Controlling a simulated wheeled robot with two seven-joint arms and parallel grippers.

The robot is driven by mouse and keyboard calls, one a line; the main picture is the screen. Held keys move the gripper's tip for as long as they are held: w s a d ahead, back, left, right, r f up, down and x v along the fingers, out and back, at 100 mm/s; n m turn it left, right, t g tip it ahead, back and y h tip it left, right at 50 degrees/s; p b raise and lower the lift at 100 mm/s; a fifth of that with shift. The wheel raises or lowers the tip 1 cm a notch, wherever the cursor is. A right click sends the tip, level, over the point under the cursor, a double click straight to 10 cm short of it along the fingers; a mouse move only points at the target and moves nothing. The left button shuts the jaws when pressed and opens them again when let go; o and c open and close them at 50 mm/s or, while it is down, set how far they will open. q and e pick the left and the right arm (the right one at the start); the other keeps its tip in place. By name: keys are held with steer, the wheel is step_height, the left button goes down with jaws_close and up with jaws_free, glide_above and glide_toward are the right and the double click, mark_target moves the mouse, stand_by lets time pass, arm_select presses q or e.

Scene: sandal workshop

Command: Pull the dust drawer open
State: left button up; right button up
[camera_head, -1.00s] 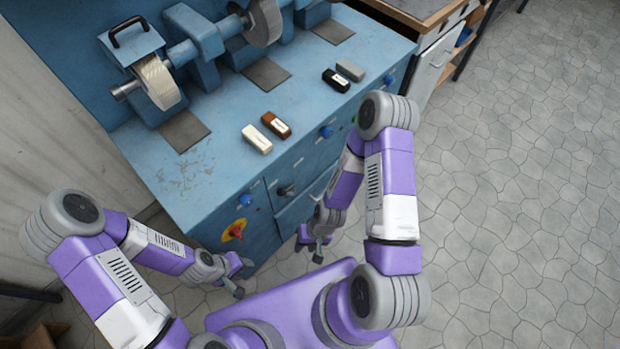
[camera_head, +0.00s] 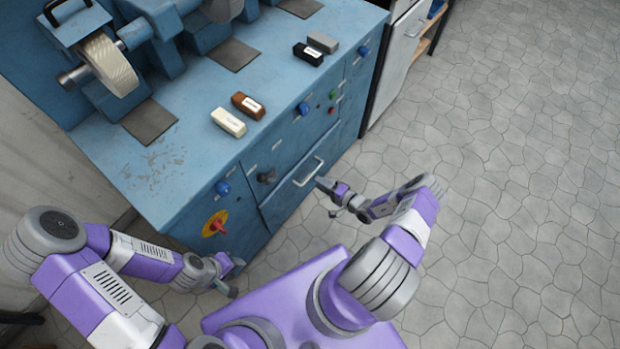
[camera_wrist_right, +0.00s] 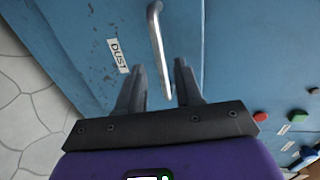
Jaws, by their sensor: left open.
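The dust drawer (camera_head: 285,198) is a blue panel low in the front of the blue machine and looks flush with it. Its silver bar handle (camera_head: 308,172) also shows in the right wrist view (camera_wrist_right: 156,42), beside a "DUST" label (camera_wrist_right: 118,56). My right gripper (camera_head: 328,198) is open and empty, just in front of the handle. In the right wrist view its fingers (camera_wrist_right: 160,88) lie either side of the handle's near end, but I cannot tell their depth to it. My left gripper (camera_head: 233,277) is open and empty near the machine's lower left corner.
The machine top (camera_head: 180,165) carries a cream bar (camera_head: 228,122), a brown bar (camera_head: 248,105), a black bar (camera_head: 308,54), a grey bar (camera_head: 323,42) and polishing wheels. A red-and-yellow switch (camera_head: 215,225) and knobs sit on its front. The tiled floor (camera_head: 500,190) at right is clear.

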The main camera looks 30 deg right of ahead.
mark_target(310, 177)
steer(key=b+x, duration=0.2)
steer(key=x, duration=0.4)
steer(key=shift+w+a, duration=0.1)
steer(key=shift+c, duration=0.4)
jaws_close()
